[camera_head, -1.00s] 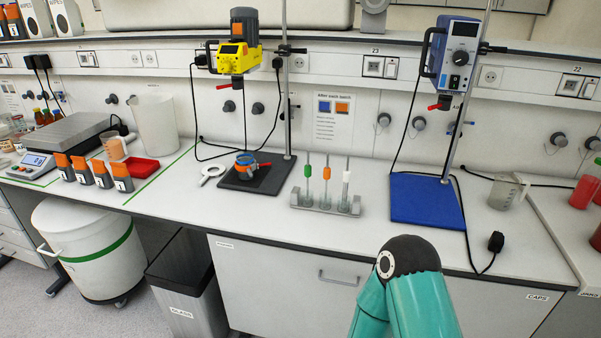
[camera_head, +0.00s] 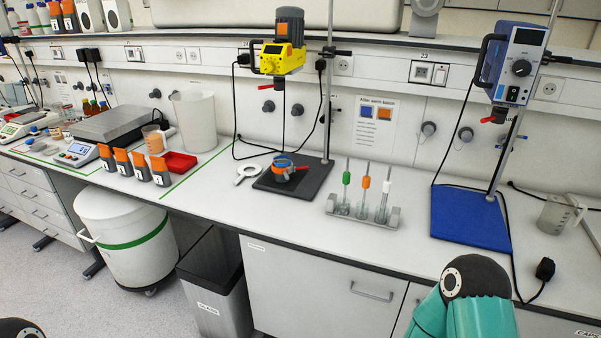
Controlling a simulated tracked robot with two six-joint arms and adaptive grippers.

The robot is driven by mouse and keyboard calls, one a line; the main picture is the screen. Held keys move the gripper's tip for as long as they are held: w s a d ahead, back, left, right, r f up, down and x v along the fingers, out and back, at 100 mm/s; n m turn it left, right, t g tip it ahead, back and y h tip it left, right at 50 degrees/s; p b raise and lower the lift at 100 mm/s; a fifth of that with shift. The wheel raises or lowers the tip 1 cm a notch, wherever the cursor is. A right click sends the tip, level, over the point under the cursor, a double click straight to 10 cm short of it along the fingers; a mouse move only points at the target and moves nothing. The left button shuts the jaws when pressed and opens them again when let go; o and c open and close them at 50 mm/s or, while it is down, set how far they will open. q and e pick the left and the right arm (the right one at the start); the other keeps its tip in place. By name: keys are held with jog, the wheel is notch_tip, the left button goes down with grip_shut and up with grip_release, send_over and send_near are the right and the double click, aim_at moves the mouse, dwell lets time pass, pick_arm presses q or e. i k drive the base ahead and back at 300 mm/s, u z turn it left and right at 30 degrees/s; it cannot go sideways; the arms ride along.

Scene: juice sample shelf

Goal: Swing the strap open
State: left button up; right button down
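An orange and blue round holder (camera_head: 283,168) with a small red lever (camera_head: 302,168) stands on the black base plate (camera_head: 310,182) below the yellow stirrer (camera_head: 282,58). A blue band (camera_head: 284,160) runs around its top; this may be the strap, but it is too small to tell whether it is closed. Neither gripper shows. Only a teal and black link of my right arm is in view at the bottom right, well in front of the bench, and a dark part of mine shows at the bottom left corner.
A white ring-shaped tool (camera_head: 247,174) lies left of the base plate. A rack (camera_head: 362,212) with several stirring rods stands to its right. A blue plate (camera_head: 470,214) lies further right. Several orange-topped bottles (camera_head: 140,166) and a red tray (camera_head: 178,163) stand left.

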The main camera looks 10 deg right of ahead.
aim_at(287, 171)
jog(key=i, duration=0.85)
jog(key=u, duration=0.05)
